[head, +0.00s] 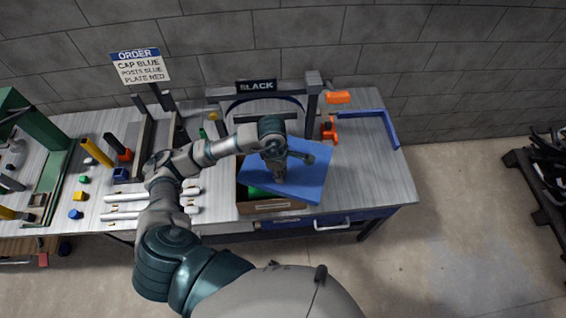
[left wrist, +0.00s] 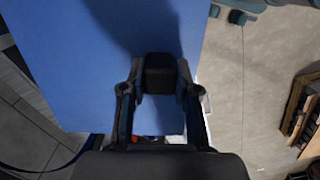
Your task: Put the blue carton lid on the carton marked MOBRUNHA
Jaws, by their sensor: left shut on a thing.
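The blue carton lid (head: 312,182) is a flat blue panel, tilted and turned, over the right part of an open brown carton (head: 270,206) at the table's front. It also fills much of the left wrist view (left wrist: 70,60). The lid sticks out past the carton's right side. The carton's left part stays uncovered, with something green inside. The marking on its front is too small to read. My right gripper is not in view.
A frame with a BLACK sign (head: 256,86) stands behind the carton. An orange clamp (head: 329,130) and a blue angle bracket (head: 380,118) lie at the back right. White tubes (head: 130,205) and small coloured blocks lie left.

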